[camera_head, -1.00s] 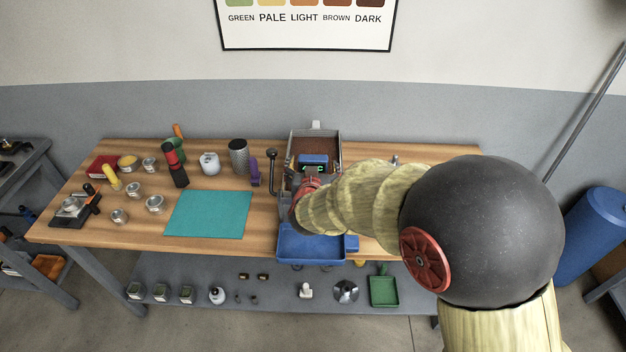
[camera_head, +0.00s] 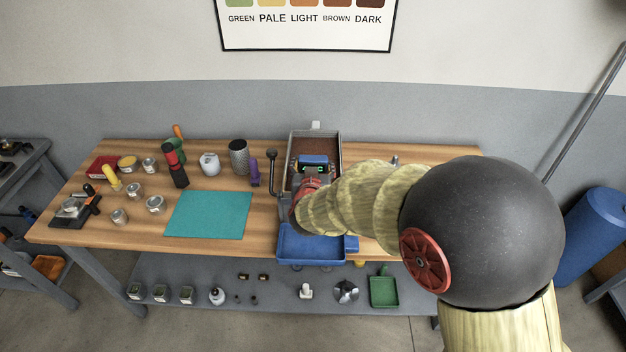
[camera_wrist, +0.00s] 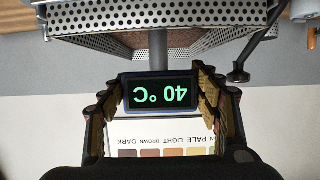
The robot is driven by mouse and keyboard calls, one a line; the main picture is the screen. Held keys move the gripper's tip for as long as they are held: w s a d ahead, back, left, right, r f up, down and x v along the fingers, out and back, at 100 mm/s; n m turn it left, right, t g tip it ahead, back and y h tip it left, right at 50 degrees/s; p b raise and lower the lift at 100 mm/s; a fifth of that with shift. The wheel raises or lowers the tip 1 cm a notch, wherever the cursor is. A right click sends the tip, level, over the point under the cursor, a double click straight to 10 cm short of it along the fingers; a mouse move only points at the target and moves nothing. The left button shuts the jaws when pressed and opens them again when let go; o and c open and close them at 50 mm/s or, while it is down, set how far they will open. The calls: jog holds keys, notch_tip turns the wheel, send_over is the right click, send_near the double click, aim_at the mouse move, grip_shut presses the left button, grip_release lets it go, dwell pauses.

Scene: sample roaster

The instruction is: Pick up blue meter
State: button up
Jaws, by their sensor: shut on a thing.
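The blue meter (camera_head: 314,161) is at the roaster, in front of the tray of brown beans in the head view. In the wrist view the meter (camera_wrist: 160,93) shows a dark face with green digits reading 40 °C, upside down. My gripper (camera_head: 312,170) is shut on the meter. In the wrist view the fingers of my gripper (camera_wrist: 160,100) stand at its left and right sides. A grey stem (camera_wrist: 158,50) runs behind the meter toward the perforated tray. I cannot tell whether the meter is still attached to it.
The roaster's perforated tray (camera_wrist: 85,20) is close to the meter. A lever with a dark knob (camera_head: 271,155) stands at its left. A blue tray (camera_head: 310,246) lies in front. A teal mat (camera_head: 208,214) and several jars are left on the wooden table (camera_head: 265,225).

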jog(key=shift+c, duration=1)
